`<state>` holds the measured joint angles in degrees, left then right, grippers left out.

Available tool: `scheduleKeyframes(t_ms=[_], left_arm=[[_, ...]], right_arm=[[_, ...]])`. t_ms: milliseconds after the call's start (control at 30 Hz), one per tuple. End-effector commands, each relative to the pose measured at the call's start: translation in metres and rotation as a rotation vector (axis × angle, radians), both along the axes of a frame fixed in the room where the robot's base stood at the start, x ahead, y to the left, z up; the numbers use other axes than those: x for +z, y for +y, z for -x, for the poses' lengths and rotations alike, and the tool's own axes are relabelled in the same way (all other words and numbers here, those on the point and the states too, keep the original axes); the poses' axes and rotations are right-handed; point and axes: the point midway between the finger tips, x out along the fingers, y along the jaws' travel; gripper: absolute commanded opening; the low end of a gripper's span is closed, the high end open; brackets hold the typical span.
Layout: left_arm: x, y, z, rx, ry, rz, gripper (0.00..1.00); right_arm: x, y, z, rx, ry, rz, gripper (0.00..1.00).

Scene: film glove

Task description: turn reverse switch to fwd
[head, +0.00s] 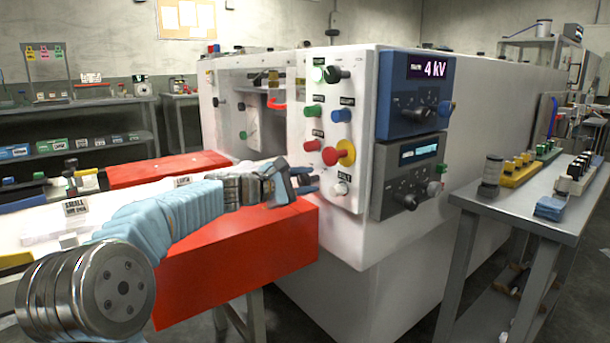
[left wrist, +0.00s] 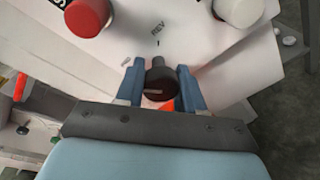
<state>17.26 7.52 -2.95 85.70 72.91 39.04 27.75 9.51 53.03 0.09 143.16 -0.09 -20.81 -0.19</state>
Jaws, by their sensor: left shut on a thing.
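The reverse switch (left wrist: 158,86) is a dark round knob on the white panel, seen in the left wrist view. The printed label REV (left wrist: 157,29) stands on the panel above it in that picture. My left gripper (head: 307,181) is at the lower left of the machine's control panel (head: 330,108). In the left wrist view its blue fingers (left wrist: 162,70) lie on both sides of the knob and are shut on it. In the head view the gripper hides the switch. A FWD mark is not visible. My right gripper is in neither view.
Further up are green and blue buttons, with a blue 4 kV unit (head: 410,92) to the right. A red block (head: 240,245) lies below my left arm. A grey side table (head: 530,205) stands right.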

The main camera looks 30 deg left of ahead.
Motion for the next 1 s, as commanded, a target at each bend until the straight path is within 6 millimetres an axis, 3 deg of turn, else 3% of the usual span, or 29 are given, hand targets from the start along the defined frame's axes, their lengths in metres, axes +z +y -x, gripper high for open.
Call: scheduleKeyframes(t_ms=[400, 900, 933, 1000], left_arm=[[-0.0035, 0.0011, 0.0003, 0.002, 0.070, 0.152, 0.07], [-0.0055, 0.0006, 0.0002, 0.001, 0.079, 0.168, 0.07], [-0.0056, 0.0006, 0.0002, 0.001, 0.079, 0.168, 0.39], [-0.0055, 0.0006, 0.0002, 0.001, 0.078, 0.167, 0.50]], right_arm=[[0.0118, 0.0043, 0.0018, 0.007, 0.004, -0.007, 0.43], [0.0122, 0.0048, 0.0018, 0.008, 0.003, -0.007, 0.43], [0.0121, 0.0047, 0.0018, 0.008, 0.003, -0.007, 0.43], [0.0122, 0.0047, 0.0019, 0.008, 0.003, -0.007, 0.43]])
